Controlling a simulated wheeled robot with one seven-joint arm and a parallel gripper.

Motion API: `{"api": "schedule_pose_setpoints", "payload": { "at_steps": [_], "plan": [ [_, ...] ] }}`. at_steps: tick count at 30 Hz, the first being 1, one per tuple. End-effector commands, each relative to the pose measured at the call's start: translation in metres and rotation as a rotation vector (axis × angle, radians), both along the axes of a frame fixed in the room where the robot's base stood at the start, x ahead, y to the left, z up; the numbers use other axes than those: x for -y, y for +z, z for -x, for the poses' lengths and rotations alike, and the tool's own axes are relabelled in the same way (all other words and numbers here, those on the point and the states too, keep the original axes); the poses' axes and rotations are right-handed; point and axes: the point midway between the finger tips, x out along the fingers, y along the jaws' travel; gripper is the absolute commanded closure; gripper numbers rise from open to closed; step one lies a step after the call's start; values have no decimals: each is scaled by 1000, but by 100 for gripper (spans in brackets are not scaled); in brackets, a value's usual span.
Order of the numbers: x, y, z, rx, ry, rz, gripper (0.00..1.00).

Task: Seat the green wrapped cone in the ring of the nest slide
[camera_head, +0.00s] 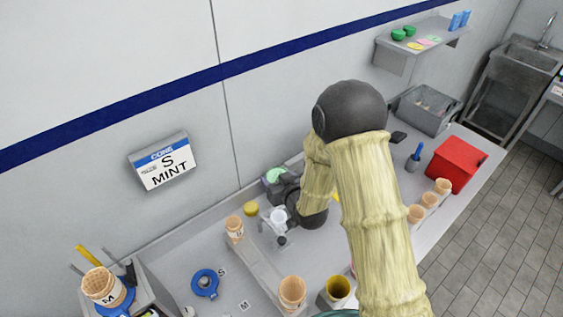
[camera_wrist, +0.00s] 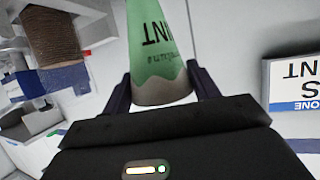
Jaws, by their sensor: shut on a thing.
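The green wrapped cone (camera_wrist: 152,50) is between the two fingers of my gripper (camera_wrist: 161,88) in the wrist view, its printed "MINT" lettering upside down. In the head view my gripper (camera_head: 280,186) is above the back of the counter, beyond my bent arm, and a bit of the green cone (camera_head: 275,174) shows there. A blue ring (camera_head: 205,283) with a dark centre lies on the counter at lower left, beside labels S and M. It looks like the ring of the nest slide. My gripper is apart from it, up and to the right.
A wall sign (camera_head: 163,161) reads "CONE S MINT". A cone marked S (camera_head: 234,228) and an M waffle cone (camera_head: 103,286) stand at left. A red box (camera_head: 456,164), grey bin (camera_head: 426,110) and several cones (camera_head: 430,199) are at right. My arm hides the counter's middle.

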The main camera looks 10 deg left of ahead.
Motion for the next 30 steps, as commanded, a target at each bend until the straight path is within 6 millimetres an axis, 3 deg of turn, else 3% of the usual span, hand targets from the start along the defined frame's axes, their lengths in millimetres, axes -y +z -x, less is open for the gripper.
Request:
{"api": "schedule_pose_setpoints", "payload": {
  "at_steps": [17,30],
  "plan": [
    [0,-2,0,0,0,0,51],
    [0,-28,0,-1,0,1,51]
  ]
}}
